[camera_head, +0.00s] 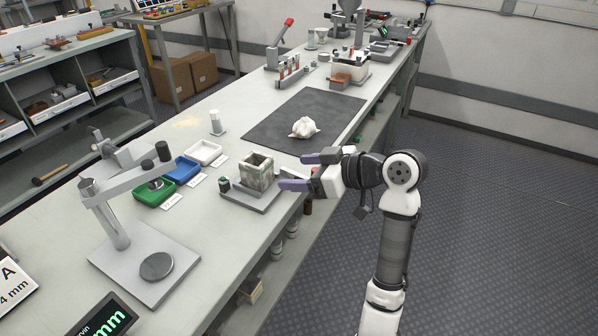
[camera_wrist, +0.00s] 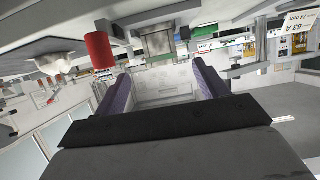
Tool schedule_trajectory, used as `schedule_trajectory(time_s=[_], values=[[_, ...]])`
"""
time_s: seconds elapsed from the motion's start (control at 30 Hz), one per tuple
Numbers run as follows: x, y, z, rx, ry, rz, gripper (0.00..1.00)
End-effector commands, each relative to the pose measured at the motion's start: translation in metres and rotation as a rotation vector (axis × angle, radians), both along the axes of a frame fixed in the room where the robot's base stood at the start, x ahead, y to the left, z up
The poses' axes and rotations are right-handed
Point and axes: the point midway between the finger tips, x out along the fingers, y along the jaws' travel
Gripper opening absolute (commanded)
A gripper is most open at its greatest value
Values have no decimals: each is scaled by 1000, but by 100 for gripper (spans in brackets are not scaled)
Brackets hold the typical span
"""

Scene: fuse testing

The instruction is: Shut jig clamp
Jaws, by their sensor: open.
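A grey stand with a raised, red-tipped lever (camera_head: 285,38) is at the far part of the bench; it looks like the jig clamp, with its lever up. My gripper (camera_head: 308,171) is open and empty, with purple finger pads, near the bench's right edge. It is well short of the lever, to the right of a marbled square box (camera_head: 256,171) on a grey plate. The wrist view shows the open fingers (camera_wrist: 162,75) and the box (camera_wrist: 158,42) beyond them. I cannot make out the lever there.
A dark mat (camera_head: 270,125) with a crumpled white cloth (camera_head: 304,128) lies between my gripper and the lever stand. Small green (camera_head: 155,192), blue (camera_head: 182,170) and white trays (camera_head: 204,152) sit left of the box. A grey post stand (camera_head: 118,235) is nearer. Floor at right is clear.

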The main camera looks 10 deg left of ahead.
Motion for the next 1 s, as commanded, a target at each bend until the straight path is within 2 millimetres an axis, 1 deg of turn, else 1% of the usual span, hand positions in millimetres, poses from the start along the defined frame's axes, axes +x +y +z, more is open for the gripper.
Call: schedule_trajectory(time_s=[0.43, 0.47, 0.6, 0.7, 0.73, 0.87, 1.0], values=[[0, 0, 0, 0, 0, 0, 73], [0, 0, 0, 0, 0, 0, 71], [-2, -4, -3, 26, -13, -19, 53], [-8, -17, -8, 86, -48, -71, 40], [-10, -22, -10, 109, -63, -93, 38], [-24, -52, -20, 207, -125, -212, 38], [-43, -85, -34, 282, -184, -349, 38]])
